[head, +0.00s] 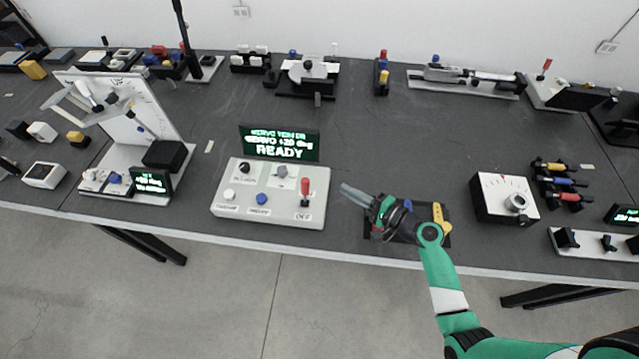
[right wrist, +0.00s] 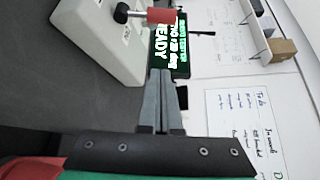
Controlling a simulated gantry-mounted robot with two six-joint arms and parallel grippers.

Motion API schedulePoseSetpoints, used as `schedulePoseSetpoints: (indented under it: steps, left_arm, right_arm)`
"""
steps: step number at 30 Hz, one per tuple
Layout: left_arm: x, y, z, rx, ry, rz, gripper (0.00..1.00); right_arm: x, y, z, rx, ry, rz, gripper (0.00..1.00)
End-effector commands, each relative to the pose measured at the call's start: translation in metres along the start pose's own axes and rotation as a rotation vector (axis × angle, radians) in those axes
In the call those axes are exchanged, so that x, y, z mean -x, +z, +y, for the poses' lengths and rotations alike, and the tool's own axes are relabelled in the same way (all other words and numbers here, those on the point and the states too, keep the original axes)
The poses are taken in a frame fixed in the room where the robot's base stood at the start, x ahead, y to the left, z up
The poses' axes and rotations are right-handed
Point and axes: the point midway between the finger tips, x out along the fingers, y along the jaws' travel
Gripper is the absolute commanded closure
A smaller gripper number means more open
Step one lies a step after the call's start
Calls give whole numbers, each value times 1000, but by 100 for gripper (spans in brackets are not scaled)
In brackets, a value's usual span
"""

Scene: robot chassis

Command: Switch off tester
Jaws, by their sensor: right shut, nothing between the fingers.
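The tester is a white box (head: 235,201) near the table's front edge, left of centre. Its knobs and buttons are black, grey, white and blue, and a red-handled lever (head: 305,187) stands up at its right side, above an "OFF" label (head: 303,217). The green-lit display (head: 279,143) behind it reads "READY". My right gripper (head: 345,190) is shut and empty, just right of the box and apart from the lever. In the right wrist view, the red lever handle (right wrist: 160,16) is beyond the closed fingertips (right wrist: 161,75). My left gripper is not in view.
A dark base with a yellow part (head: 441,218) lies beneath my right wrist. A white box with a dial (head: 492,182) stands to the right. A white-panel device (head: 178,130) with a small display is on the left. The table behind the tester display is largely clear.

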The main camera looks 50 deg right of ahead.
Motion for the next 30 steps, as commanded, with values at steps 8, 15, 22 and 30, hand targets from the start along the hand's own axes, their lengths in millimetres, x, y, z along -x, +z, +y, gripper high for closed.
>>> schedulePoseSetpoints:
  steps: [8,15,22,30]
  left_arm:
    - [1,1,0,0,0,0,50]
    - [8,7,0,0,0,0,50]
    - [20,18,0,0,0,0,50]
    - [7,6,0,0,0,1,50]
  right_arm:
    - [-4,0,0,7,-1,-2,100]
    - [-38,1,1,10,0,-5,100]
    - [-89,0,2,11,-1,-5,100]
    - [-91,32,-3,10,1,-4,100]
